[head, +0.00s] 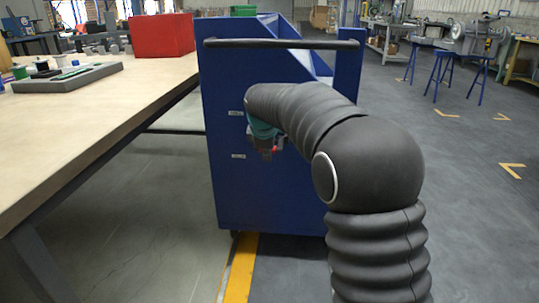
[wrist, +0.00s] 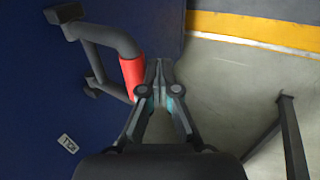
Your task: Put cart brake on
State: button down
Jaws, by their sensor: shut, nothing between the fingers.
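The blue cart (head: 225,190) stands ahead of me beside the workbench, with a dark push bar (head: 280,43) across its top. In the wrist view, a dark grey lever (wrist: 104,36) with a red sleeve (wrist: 132,74) sticks out from the blue panel. My gripper (wrist: 158,66) is shut and empty, its tips just to the right of the red sleeve. I cannot tell whether they touch it. In the head view, my arm hides most of the lever, and my gripper (head: 264,143) shows only partly against the panel.
A workbench (head: 80,119) with a red box (head: 161,35) and a grey tray (head: 68,79) runs along the left. A yellow floor line (head: 240,270) passes by the cart's base. Small labels (wrist: 66,143) sit on the panel.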

jog(key=d+p+v, duration=0.1)
jog(key=p+v, duration=0.2)
jog(key=v, duration=1.1)
jog(key=shift+a+p, duration=0.4)
jog(key=shift+a, duration=0.1)
jog(key=shift+s, duration=0.1)
jog(key=s+d+m, duration=0.4)
jog(key=s+d, duration=0.1)
jog(key=s, duration=0.4)
jog(key=s+d+m, duration=0.4)
jog(key=s+d, duration=0.2)
jog(key=s, duration=0.4)
jog(key=s+d+f+m, duration=0.2)
jog(key=s+f+m, duration=0.2)
jog(key=s, duration=0.4)
jog(key=s+d+f+m, duration=0.1)
jog(key=s+f+m, duration=0.3)
jog(key=s, duration=0.5)
notch_tip(320, 180, down, 2)
jog(key=shift+d+f+y, duration=0.1)
jog(key=shift+d+y, duration=0.25)
jog(key=shift+y, duration=0.05)
